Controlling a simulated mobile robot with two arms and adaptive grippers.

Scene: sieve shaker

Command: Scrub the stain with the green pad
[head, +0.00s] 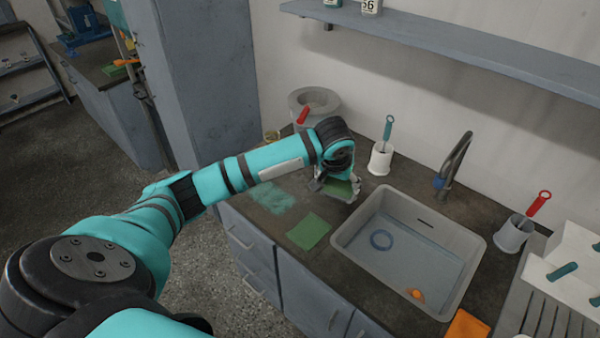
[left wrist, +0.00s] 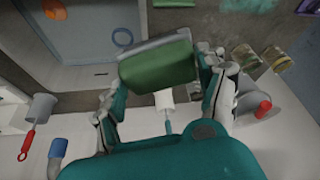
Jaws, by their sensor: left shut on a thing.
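The stain (head: 270,197) is a teal smear on the dark countertop, left of the sink. My left gripper (head: 338,184) is shut on the green pad (head: 340,189), a thick block with a grey layer. In the left wrist view the pad (left wrist: 158,68) sits between the two fingers of the gripper (left wrist: 160,85). The gripper and pad are to the right of the stain, near the sink's back left corner. I cannot tell whether the pad touches the counter. My right gripper is not in view.
A flat green cloth (head: 309,231) lies in front of the stain. The sink (head: 350,238) holds a blue ring (head: 381,240) and an orange thing (head: 415,294). A white brush holder (head: 380,160) and a grey bin (head: 330,97) stand behind. A faucet (head: 456,158) rises behind the sink.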

